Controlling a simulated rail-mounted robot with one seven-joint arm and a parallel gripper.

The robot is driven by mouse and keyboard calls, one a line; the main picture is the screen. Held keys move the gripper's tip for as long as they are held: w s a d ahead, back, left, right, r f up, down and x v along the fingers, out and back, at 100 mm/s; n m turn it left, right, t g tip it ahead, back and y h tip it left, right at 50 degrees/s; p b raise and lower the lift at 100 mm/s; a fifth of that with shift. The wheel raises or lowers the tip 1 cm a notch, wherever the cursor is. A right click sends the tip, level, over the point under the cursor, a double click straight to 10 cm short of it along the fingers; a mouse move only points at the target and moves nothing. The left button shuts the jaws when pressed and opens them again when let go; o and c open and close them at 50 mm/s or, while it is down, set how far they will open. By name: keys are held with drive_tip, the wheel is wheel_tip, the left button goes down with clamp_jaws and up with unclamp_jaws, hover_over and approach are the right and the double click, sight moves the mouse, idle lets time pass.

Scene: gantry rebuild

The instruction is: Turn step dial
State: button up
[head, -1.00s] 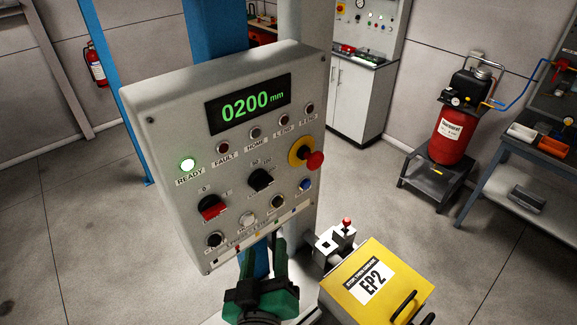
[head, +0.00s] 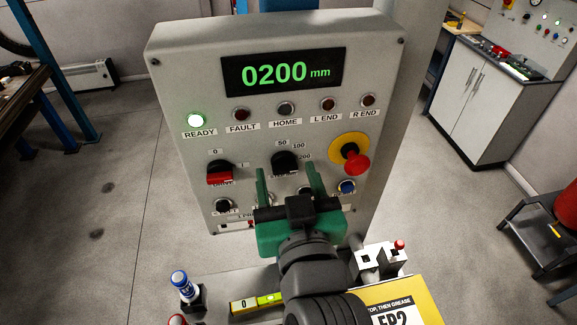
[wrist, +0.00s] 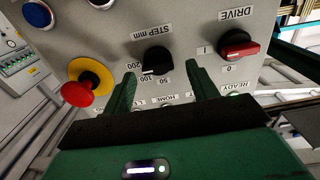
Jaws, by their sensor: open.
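The step dial (head: 285,162) is a black knob on the grey control panel (head: 190,60), with 50, 100 and 200 printed around it. In the wrist view the dial (wrist: 156,60) appears upside down under the label STEP mm, and its pale mark seems to point near 100. My gripper (head: 288,178) is open in front of the panel, its green fingers to either side of the dial's line. In the wrist view my gripper (wrist: 160,76) has its fingertips left and right of the dial, with a gap on both sides. I cannot tell the remaining depth.
The red and black drive switch (head: 219,172) is left of the dial. The red emergency stop (head: 355,161) on its yellow disc is close on the right. The display (head: 283,72) reads 0200 mm, and the green READY lamp (head: 196,121) is lit.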

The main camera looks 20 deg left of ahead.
drive_tip(key=shift+w+a, duration=0.35)
drive_tip(key=shift+w, duration=0.3)
drive_tip(key=shift+c, duration=0.5)
drive_tip(key=c, duration=0.9)
